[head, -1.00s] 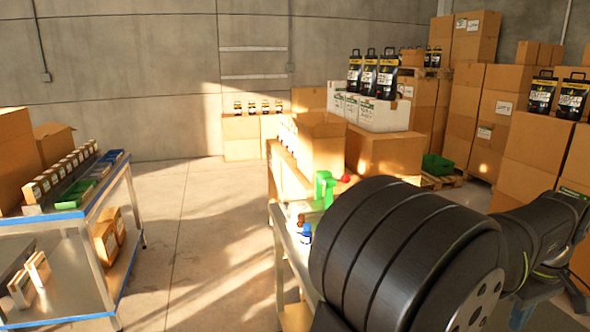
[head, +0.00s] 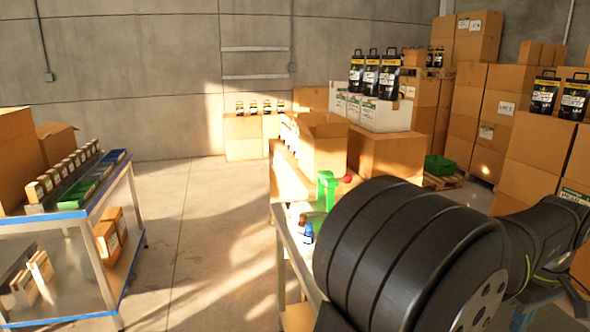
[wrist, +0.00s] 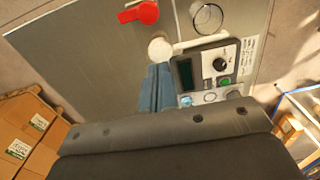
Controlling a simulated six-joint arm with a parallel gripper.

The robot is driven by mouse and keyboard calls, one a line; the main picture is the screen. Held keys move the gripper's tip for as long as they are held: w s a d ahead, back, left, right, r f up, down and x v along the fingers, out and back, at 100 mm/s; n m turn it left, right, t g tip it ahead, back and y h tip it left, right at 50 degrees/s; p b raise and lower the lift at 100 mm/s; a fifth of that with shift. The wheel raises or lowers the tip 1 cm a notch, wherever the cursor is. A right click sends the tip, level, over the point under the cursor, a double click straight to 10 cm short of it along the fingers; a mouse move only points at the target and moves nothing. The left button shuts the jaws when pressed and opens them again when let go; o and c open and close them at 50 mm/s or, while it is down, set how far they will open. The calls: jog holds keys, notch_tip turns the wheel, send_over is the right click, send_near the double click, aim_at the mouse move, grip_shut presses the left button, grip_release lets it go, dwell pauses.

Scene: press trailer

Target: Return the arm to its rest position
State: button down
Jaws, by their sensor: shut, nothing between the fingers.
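My black arm fills the lower right of the head view, and its gripper end does not show there. In the wrist view, the blue-grey fingers of my gripper (wrist: 155,88) show above the dark wrist housing. They are together, with nothing seen between them. Beyond them is a grey panel (wrist: 85,70) with a red handle (wrist: 138,12), a white round knob (wrist: 160,50) and a control box (wrist: 207,72) with a dial and buttons. The fingers appear beside the control box; I cannot tell the gap.
In the head view, a blue-edged cart (head: 75,213) with small boxes stands at left. A bench with a green piece (head: 326,188) and a red knob (head: 347,178) is partly behind my arm. Stacked cartons (head: 540,150) are at right. The floor (head: 205,205) between is clear.

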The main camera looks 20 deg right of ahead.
jog(key=shift+f, duration=1.9)
jog(key=w+a+r+m+t+h, duration=0.15)
jog(key=w+a, duration=0.25)
jog(key=a, duration=0.8)
jog(key=w+a+r+m+h, duration=0.15)
jog(key=w+a, duration=0.35)
jog(key=a, duration=0.7)
jog(key=s+a+f+m+t, duration=0.1)
jog(key=s+a+f, duration=0.2)
jog(key=a, duration=0.7)
jog(key=s+a+f+t, duration=0.2)
jog(key=a+f, duration=0.3)
jog(key=a, duration=0.5)
jog(key=shift+s+f+m+y, duration=0.4)
jog(key=shift+s, duration=0.1)
jog(key=shift+t, duration=0.25)
